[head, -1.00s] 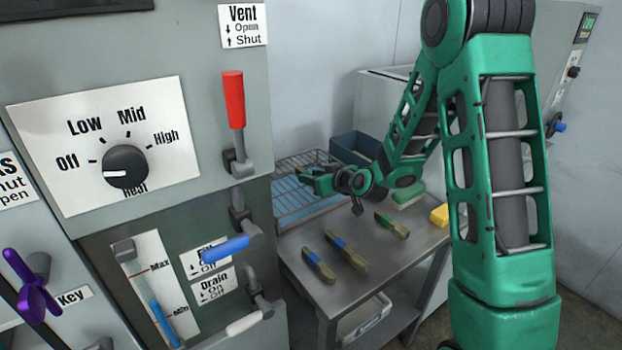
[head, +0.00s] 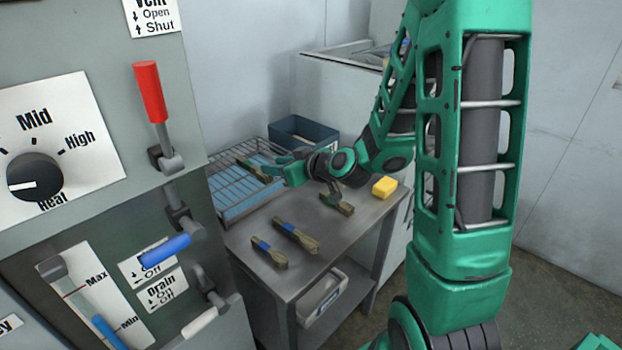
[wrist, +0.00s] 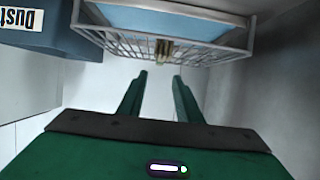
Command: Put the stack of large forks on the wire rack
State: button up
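A stack of brownish utensils (head: 250,170) lies on the wire rack (head: 222,205), near its right side. In the wrist view the stack's end (wrist: 163,50) shows at the edge of the rack (wrist: 110,45). I cannot tell from its visible part whether it is the large forks. My gripper (head: 275,166) is beside the rack's right edge, its fingers pointing toward the stack. In the wrist view my gripper (wrist: 160,77) is open, with nothing between the fingers and a gap to the stack.
Two blue-banded stacks (head: 268,253) (head: 297,236) and a green-banded stack (head: 337,203) lie on the metal table (head: 335,235). A yellow sponge (head: 384,187) is at its right. A blue bin (head: 290,128) stands behind the rack. A grey control panel with levers (head: 130,205) is at the left.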

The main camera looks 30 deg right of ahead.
jog(key=shift+s, duration=0.15)
jog(key=s+d+m+g+h, duration=0.1)
jog(key=s+d+m+g, duration=0.2)
jog(key=s, duration=0.9)
jog(key=s+d+r+m+g+h, duration=0.1)
jog(key=s+d+m+g, duration=0.2)
jog(key=s, duration=0.9)
jog(key=s+d+r+m+g+h, duration=0.1)
jog(key=s+d+m+g, duration=0.3)
jog(key=s, duration=0.8)
jog(key=d+g+h, duration=0.1)
jog(key=d+g, duration=0.1)
jog(key=d, duration=0.1)
jog(key=shift+s+d+g, duration=0.2)
jog(key=shift+s+g, duration=0.05)
jog(key=shift+g, duration=0.15)
jog(key=shift+w+f, duration=0.25)
jog(key=shift+w, duration=0.4)
